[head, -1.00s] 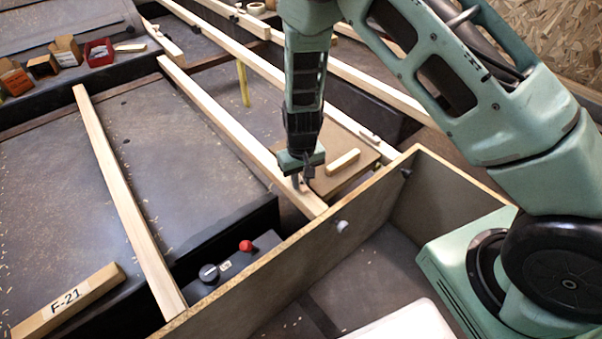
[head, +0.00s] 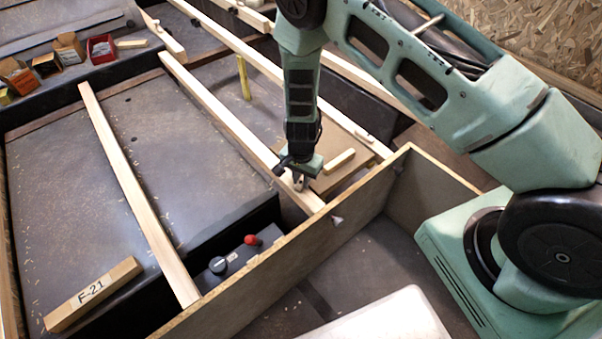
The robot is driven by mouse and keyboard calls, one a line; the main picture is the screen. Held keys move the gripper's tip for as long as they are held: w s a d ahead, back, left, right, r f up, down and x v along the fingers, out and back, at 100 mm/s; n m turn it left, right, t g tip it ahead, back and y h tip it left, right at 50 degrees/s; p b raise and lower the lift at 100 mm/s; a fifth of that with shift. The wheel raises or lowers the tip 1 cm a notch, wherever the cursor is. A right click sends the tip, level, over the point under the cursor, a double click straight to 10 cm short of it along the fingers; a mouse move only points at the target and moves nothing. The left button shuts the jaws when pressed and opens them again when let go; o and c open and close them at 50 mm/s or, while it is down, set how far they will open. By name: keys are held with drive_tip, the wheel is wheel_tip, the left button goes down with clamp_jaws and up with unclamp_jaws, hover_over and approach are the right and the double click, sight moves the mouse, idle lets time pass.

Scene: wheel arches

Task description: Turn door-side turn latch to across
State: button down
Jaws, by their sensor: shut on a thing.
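My gripper (head: 298,181) points straight down at the near end of a pale wooden rail (head: 240,134), beside a brown panel (head: 327,183). It is shut on a small pale turn latch (head: 299,185) on that rail. The fingers cover most of this latch, so its exact angle is hard to tell. A second small latch (head: 365,136) sits on the rail at the panel's far right side. The panel has a pale wooden block (head: 339,161) on top. The frames do not label which latch is door-side.
A block marked F-21 (head: 93,294) and small cartons (head: 69,48) lie farther left.

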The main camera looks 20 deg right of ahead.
sight(301, 181)
drive_tip(key=shift+m+p, duration=1)
drive_tip(key=shift+m, duration=1.1)
drive_tip(key=c, duration=1.3)
unclamp_jaws()
drive_tip(key=shift+r, duration=0.15)
wheel_tip(301, 181, up, 17)
drive_tip(key=p, duration=0.3)
drive_tip(key=shift+r, duration=0.1)
